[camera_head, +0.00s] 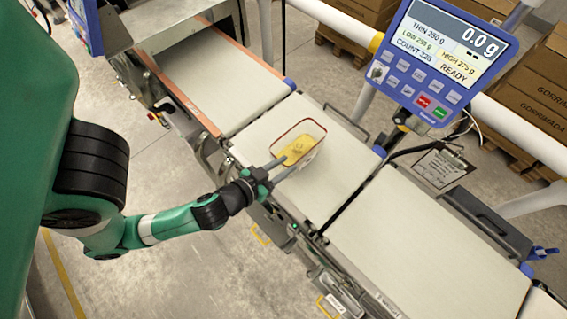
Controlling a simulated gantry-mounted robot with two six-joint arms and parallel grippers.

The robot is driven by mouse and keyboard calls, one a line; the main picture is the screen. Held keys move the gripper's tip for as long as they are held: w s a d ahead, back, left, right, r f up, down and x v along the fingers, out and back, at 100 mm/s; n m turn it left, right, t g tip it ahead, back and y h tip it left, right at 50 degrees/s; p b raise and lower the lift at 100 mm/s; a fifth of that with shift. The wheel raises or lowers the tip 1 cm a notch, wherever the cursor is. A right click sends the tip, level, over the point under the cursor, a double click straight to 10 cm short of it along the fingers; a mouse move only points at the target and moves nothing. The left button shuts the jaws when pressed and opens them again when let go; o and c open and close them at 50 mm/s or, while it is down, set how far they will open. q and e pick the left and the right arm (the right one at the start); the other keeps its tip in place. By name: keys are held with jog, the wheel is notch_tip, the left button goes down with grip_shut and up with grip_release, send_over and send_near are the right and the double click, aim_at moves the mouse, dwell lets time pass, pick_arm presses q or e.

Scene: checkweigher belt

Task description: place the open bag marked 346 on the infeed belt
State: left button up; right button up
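An open bag (312,149) with a red rim, pale walls and yellow contents is at the middle belt section (345,187). Its mark is not readable, and I cannot tell whether its base rests on the belt. My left gripper (291,162) reaches in from the left to the bag's near left side, its two fingers at the bag's near edge. I cannot tell whether they grip the bag wall or only stand beside it. My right gripper is not in view.
Another belt (222,80) with orange edging lies upper left, and a further belt (430,255) lower right. A blue display (440,60) reads 0.0 g and READY. Guide rails and a clipboard (440,168) line the far side. Cartons (530,95) stand behind.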

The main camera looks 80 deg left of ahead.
pick_arm(q)
jog(key=shift+r, duration=0.1)
dwell(0.3)
jog(key=w+d+r+m+t+h, duration=0.1)
jog(key=w+d+r+t, duration=0.25)
jog(key=w+r, duration=0.7)
jog(key=w+d+r+t+h, duration=0.1)
jog(key=w+d+r+t, duration=0.25)
jog(key=w+r, duration=0.65)
jog(key=s+d+r+m+t+h, duration=0.2)
jog(key=r+t, duration=0.1)
jog(key=r, duration=0.8)
jog(key=s+d+r+m+t+h, duration=0.2)
jog(key=r+t, duration=0.1)
jog(key=r, duration=0.9)
jog(key=s+d+r+m+t+h, duration=0.2)
jog(key=r+t+h, duration=0.1)
jog(key=r, duration=0.8)
jog(key=shift+s+d+r, duration=0.25)
jog(key=shift+s, duration=0.1)
notch_tip(320, 180, up, 27)
jog(key=p, duration=2.7)
